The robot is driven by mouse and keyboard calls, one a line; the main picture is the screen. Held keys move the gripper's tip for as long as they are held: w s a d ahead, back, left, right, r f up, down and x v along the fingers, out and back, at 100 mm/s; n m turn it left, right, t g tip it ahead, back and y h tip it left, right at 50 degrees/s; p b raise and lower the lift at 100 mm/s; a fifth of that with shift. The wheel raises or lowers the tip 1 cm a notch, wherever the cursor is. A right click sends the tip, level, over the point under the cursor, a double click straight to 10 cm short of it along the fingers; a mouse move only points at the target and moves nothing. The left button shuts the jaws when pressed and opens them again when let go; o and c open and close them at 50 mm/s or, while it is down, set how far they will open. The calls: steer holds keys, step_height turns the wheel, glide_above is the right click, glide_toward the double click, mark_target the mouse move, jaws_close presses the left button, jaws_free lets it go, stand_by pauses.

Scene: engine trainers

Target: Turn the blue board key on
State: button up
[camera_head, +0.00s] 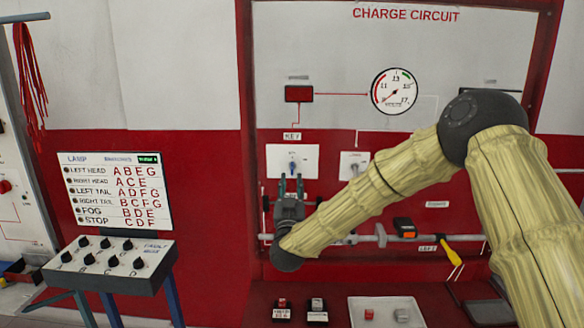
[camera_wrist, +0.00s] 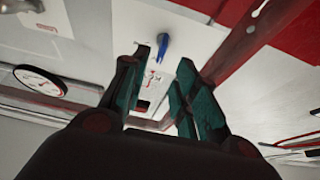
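The blue key (camera_head: 292,166) sticks out of a white plate (camera_head: 307,152) labelled KEY on the charge circuit board. In the wrist view the blue key (camera_wrist: 163,45) shows beyond my fingertips, roughly between their lines. My gripper (camera_head: 291,184) is just below and in front of the key in the head view. In the wrist view my gripper (camera_wrist: 164,65) has its two teal-padded fingers apart with nothing between them. No contact with the key is visible, and the exact gap in depth is hard to tell.
A second white plate (camera_head: 353,165) with a grey switch sits right of the key. A grey rail (camera_head: 400,238) with a black-and-orange tool and a yellow-handled screwdriver (camera_head: 450,252) runs below. A gauge (camera_head: 394,92) is above. A switch box (camera_head: 110,262) stands at left.

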mark_target(292, 169)
steer(key=shift+p+x, duration=1)
steer(key=shift+x, duration=2.5)
jaws_close()
